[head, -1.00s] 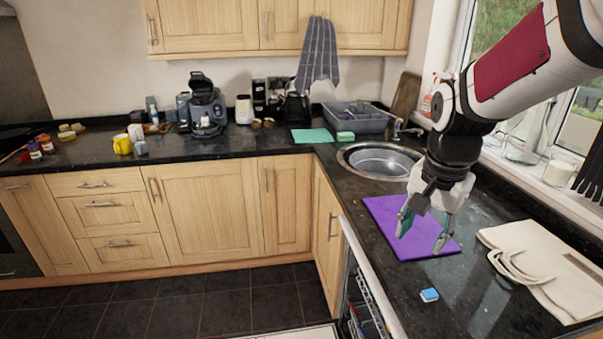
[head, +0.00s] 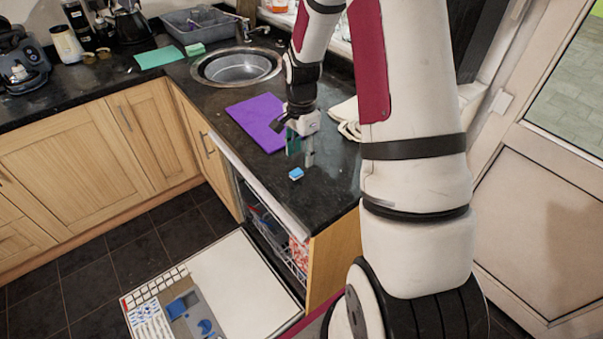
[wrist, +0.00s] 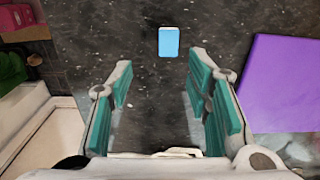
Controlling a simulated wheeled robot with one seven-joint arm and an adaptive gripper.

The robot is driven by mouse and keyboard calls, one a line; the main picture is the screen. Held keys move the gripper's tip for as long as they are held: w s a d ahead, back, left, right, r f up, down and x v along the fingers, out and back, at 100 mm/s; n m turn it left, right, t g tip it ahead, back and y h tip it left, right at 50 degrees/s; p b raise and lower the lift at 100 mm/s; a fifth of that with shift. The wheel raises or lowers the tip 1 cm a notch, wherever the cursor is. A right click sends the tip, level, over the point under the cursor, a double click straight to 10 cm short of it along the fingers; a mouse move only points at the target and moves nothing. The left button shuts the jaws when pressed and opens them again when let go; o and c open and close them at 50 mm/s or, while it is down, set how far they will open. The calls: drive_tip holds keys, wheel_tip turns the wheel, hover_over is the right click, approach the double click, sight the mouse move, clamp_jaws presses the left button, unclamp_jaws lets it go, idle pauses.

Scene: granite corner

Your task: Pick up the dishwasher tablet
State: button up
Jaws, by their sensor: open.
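The dishwasher tablet (head: 296,173) is a small blue and white block lying on the dark granite worktop (head: 320,190), near its front edge above the open dishwasher. In the wrist view the tablet (wrist: 169,41) lies beyond the fingertips, roughly between their lines and a little right of centre. My gripper (head: 301,150) is open, with green-padded fingers, above the worktop just behind the tablet in the head view. It also shows in the wrist view (wrist: 160,75) with nothing between its fingers.
A purple mat (head: 258,121) lies beside the tablet, with the sink (head: 236,68) behind it. A cream bag (head: 345,115) is partly hidden by my arm. The dishwasher door (head: 225,290) hangs open below the worktop. Bare worktop surrounds the tablet.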

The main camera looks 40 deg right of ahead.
sight(300, 179)
drive_tip(key=shift+a+f+p, duration=0.15)
drive_tip(key=shift+f+p, duration=0.65)
drive_tip(key=shift+f, duration=2.6)
drive_tip(key=shift+s, duration=0.1)
drive_tip(key=c, duration=0.9)
drive_tip(key=shift+a+r, duration=0.15)
drive_tip(key=shift+c, duration=0.2)
